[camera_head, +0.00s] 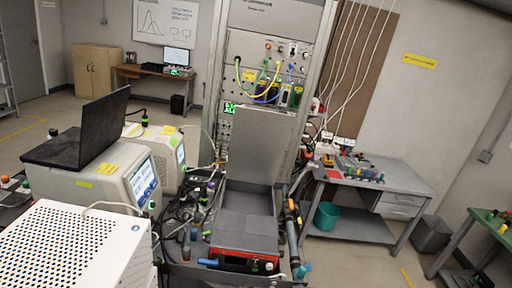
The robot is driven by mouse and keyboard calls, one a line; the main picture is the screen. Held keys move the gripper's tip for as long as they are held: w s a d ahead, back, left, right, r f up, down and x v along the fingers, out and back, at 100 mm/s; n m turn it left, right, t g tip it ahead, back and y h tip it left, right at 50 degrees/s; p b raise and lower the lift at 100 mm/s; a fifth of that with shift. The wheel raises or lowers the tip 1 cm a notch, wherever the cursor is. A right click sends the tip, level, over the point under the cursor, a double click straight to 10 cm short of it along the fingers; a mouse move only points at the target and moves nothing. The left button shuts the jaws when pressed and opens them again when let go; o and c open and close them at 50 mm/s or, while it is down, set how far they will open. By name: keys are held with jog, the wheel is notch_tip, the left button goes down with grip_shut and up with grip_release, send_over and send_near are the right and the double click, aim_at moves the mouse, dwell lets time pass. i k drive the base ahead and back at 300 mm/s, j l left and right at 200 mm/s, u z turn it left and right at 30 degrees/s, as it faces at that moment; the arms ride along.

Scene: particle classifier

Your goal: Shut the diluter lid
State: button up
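The diluter appears to be the grey open-topped box (245,235) with a dark, red-edged front panel, low in the middle of the head camera view. Its lid seems to be the flat grey panel (262,148) standing nearly upright at the back of the box, so the lid is open. The inside of the box shows as a grey recess. A blue handle-like piece (208,262) sticks out at the front left of the box. My gripper does not show in this view.
A white perforated case (85,250) and beige instruments (105,180) with a black laptop (82,135) crowd the left. Cables and small bottles lie beside the box. A tall rack (270,60) stands behind it. A grey desk (375,190) stands right; floor shows beyond.

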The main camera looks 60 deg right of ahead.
aim_at(258, 141)
jog(key=l+u, duration=0.1)
jog(key=l, duration=0.6)
jog(key=l+u, duration=0.1)
jog(key=l, duration=0.65)
jog(key=l+u, duration=0.15)
jog(key=l, duration=0.55)
jog(key=k+l+u, duration=0.1)
jog(key=l, duration=0.6)
jog(key=k+l+u, duration=0.1)
jog(key=l, duration=0.65)
